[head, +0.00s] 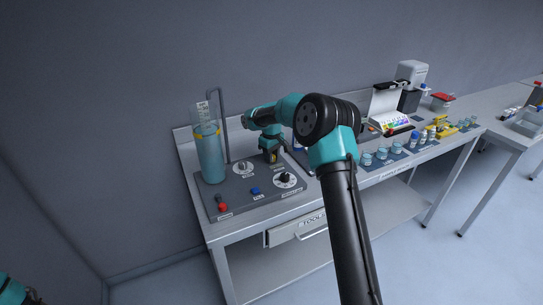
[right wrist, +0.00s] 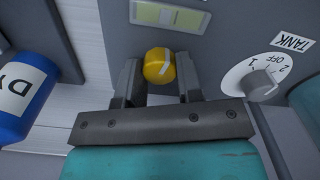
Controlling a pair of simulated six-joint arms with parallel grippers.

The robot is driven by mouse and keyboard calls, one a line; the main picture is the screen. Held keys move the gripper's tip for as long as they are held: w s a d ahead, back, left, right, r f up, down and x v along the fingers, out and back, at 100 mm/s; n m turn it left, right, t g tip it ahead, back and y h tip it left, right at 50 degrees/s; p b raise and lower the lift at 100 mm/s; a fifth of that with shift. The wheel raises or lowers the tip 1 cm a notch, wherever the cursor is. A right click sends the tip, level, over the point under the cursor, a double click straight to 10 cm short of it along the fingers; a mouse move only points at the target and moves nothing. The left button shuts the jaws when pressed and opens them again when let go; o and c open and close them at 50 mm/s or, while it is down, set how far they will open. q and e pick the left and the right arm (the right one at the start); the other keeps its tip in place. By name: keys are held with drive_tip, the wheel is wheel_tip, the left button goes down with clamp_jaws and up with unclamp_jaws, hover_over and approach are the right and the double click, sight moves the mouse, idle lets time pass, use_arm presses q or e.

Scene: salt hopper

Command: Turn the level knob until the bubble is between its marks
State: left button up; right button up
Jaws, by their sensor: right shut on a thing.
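In the head view my right gripper (head: 269,156) points down at the back of the grey panel (head: 236,202), and the vial is hidden there. A teal piece of my left arm shows at the bottom left corner; its gripper is not seen.
A white TANK dial (right wrist: 262,83) stands right of the knob in the wrist view, a blue bottle (right wrist: 22,95) left. The panel carries a tall blue liquid cylinder (head: 211,158), a red button (head: 222,207) and a blue button (head: 255,191). Jars (head: 382,153) stand farther right.

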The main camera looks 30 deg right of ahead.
drive_tip(key=o, duration=0.9)
drive_tip(key=shift+r, duration=0.1)
wheel_tip(320, 180, up, 17)
drive_tip(key=shift+r, duration=0.15)
idle(0.5)
